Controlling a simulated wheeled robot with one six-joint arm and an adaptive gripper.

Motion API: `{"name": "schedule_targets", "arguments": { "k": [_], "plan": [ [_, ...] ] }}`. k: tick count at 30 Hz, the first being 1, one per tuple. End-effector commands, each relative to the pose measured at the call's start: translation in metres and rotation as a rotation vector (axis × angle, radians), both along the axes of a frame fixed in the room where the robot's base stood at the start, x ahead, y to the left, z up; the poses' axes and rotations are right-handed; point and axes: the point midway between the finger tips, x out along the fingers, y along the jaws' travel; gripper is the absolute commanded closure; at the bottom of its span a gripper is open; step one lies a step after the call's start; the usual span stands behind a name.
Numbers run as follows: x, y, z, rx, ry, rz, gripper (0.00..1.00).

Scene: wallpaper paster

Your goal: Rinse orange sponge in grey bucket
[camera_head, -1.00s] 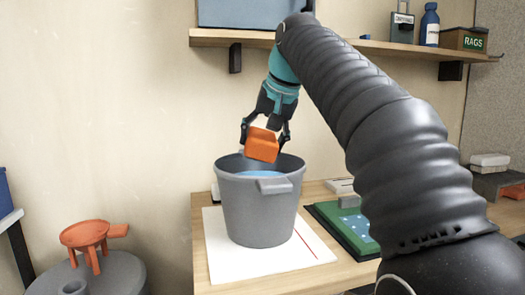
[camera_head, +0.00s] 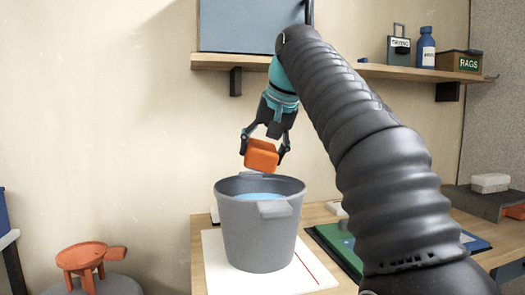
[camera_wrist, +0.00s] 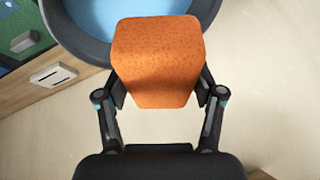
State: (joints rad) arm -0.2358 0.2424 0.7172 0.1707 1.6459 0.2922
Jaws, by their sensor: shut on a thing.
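The orange sponge (camera_head: 262,154) is held above the grey bucket (camera_head: 258,232). My gripper (camera_head: 265,150) is shut on the sponge, with a finger on each side of it. The sponge is clear of the rim, a little above its far side. In the wrist view the sponge (camera_wrist: 158,62) fills the space between the fingers, and the bucket's dark rim (camera_wrist: 66,30) and blue water (camera_wrist: 95,14) show behind it. The bucket stands upright on a white sheet with a red line (camera_head: 220,260).
A green tray (camera_head: 335,246) lies right of the bucket on the wooden table. A wall shelf (camera_head: 345,68) above holds a blue bottle (camera_head: 425,48) and a rags box (camera_head: 460,61). An orange stool-like object (camera_head: 82,256) stands at the lower left. My arm covers much of the right.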

Motion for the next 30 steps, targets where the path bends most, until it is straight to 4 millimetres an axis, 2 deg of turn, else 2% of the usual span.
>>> {"name": "schedule_targets", "arguments": {
  "k": [5, 16, 30],
  "plan": [
    [0.0, 0.0, 0.007, 0.0, -0.001, 0.0, 0.69],
    [0.0, 0.0, 0.04, 0.0, 0.0, 0.0, 0.69],
    [0.0, 0.0, 0.04, 0.0, 0.0, 0.0, 0.69]
  ]
}}
